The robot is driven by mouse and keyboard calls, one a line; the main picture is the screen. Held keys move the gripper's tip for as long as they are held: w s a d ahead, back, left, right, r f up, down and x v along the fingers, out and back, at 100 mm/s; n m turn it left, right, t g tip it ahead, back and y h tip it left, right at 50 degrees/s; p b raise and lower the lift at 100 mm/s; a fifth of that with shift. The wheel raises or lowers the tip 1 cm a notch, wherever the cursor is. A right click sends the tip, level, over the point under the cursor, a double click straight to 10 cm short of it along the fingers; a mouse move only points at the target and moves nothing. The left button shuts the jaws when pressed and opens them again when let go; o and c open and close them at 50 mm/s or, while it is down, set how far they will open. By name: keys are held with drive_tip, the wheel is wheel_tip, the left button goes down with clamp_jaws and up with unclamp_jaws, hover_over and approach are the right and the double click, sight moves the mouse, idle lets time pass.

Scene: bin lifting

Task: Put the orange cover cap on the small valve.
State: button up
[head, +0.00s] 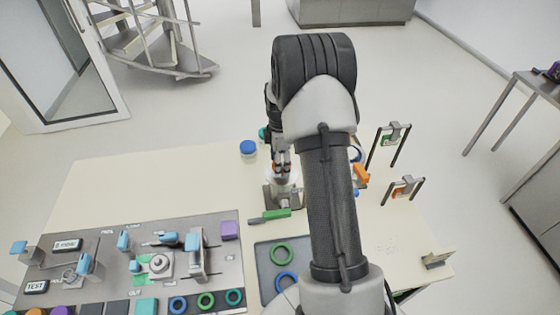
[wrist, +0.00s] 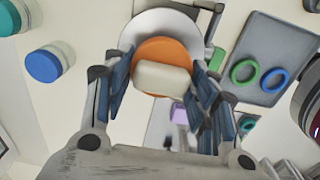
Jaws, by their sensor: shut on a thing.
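The orange cover cap (wrist: 150,50) is a round orange disc with a cream block on its near face. It sits between the blue-padded fingers of my gripper (wrist: 164,72), which is shut on it. Behind the cap in the wrist view is a wide white-grey round body (wrist: 145,24), partly covered by it. I cannot tell whether the two touch. In the head view my gripper (head: 282,163) is low over a grey-white fixture (head: 284,184) with a green handle (head: 275,214), perhaps the small valve.
A blue-lidded jar (head: 248,149) stands left of my gripper. A grey tray (head: 262,262) with green and blue rings lies in front. A panel (head: 215,275) with blue levers is at left. An orange part (head: 361,175) and upright frames (head: 393,140) stand right of my arm.

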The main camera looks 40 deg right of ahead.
drive_tip(key=shift+f, duration=0.2)
idle(0.5)
drive_tip(key=o, duration=1)
drive_tip(key=o, duration=0.5)
drive_tip(key=shift+r, duration=0.1)
drive_tip(key=shift+r+p, duration=1.95)
drive_tip(key=shift+r, duration=1.2)
